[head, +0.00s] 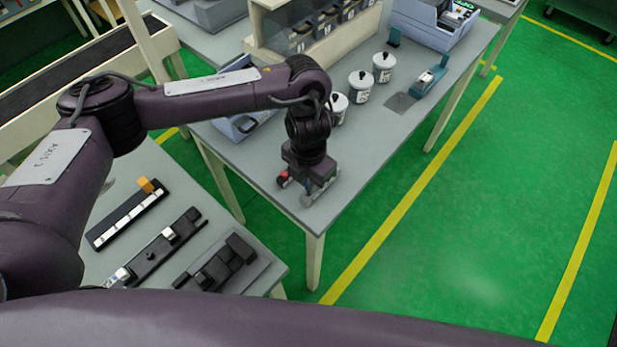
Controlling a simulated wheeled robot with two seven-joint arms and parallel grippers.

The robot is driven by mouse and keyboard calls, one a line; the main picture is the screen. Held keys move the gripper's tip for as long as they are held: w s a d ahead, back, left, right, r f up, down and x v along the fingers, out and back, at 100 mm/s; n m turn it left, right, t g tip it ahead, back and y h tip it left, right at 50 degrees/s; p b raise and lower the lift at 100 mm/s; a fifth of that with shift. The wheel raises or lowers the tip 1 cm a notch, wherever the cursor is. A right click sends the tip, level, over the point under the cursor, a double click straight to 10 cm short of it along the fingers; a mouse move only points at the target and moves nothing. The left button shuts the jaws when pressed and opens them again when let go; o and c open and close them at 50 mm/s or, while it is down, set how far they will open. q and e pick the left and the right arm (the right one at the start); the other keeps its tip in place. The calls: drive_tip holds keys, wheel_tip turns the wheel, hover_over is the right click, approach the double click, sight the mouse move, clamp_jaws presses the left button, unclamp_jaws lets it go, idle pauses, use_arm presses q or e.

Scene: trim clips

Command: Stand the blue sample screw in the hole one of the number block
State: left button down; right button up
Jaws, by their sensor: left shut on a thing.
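My left gripper (297,189) points down over the front corner of the far grey table (385,150). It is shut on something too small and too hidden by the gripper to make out. I cannot pick out the blue sample screw anywhere. A long black block with a row of white squares and an orange piece at its end (127,214) lies on the near table at left. It may be the number block, but I cannot read any numbers or see holes. My right gripper is not in view.
Several white lidded jars (361,86) and a blue tool (431,77) stand on the far table, with a blue case (436,20) behind. Black fixtures (160,246) lie on the near table (180,187). A gap of green floor (455,220) lies right of the tables.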

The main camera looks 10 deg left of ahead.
use_arm(q)
drive_tip(key=shift+f+b, duration=1.45)
drive_tip(key=shift+f, duration=0.2)
drive_tip(key=c, duration=1.3)
unclamp_jaws()
drive_tip(key=shift+c, duration=0.2)
drive_tip(key=shift+r, duration=3.9)
